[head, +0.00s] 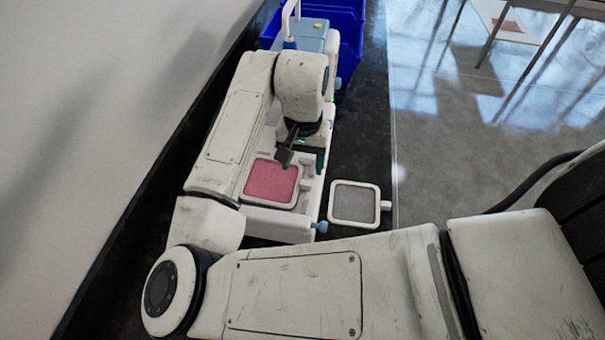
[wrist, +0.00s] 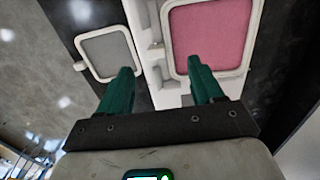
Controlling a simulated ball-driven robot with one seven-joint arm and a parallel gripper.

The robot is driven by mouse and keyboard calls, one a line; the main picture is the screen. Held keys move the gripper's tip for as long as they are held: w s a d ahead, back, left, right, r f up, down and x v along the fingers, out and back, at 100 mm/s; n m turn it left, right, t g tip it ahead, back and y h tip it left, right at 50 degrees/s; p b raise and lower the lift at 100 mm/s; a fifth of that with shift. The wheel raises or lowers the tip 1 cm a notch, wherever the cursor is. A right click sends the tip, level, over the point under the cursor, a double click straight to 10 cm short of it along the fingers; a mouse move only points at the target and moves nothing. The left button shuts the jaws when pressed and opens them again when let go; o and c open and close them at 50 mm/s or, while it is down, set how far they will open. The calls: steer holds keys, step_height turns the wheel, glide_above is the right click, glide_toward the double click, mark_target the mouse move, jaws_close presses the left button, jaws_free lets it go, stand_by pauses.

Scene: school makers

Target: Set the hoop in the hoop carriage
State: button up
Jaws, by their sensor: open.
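A square white-framed hoop with pink fabric (head: 271,182) rests on the white bed of the machine (head: 280,226), and it shows in the wrist view (wrist: 213,38). A second white-framed hoop with grey fabric (head: 355,203) lies flat on the dark counter just right of the bed, its tab pointing right; it also shows in the wrist view (wrist: 107,53). Which part is the hoop carriage I cannot tell for certain. My gripper (head: 302,158), with green fingers in the wrist view (wrist: 160,70), is open and empty above the bed. No hoop lies between its fingers.
A blue bin (head: 350,35) stands behind the machine's pale-blue top (head: 310,38). A blue knob (head: 321,227) projects at the bed's front right corner. A white wall (head: 100,100) runs along the left. The dark counter (head: 360,140) is clear beyond the grey hoop.

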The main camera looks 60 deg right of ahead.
step_height(320, 180, up, 6)
steer(key=shift+f, duration=0.1)
steer(key=shift+s, duration=0.15)
stand_by(0.6)
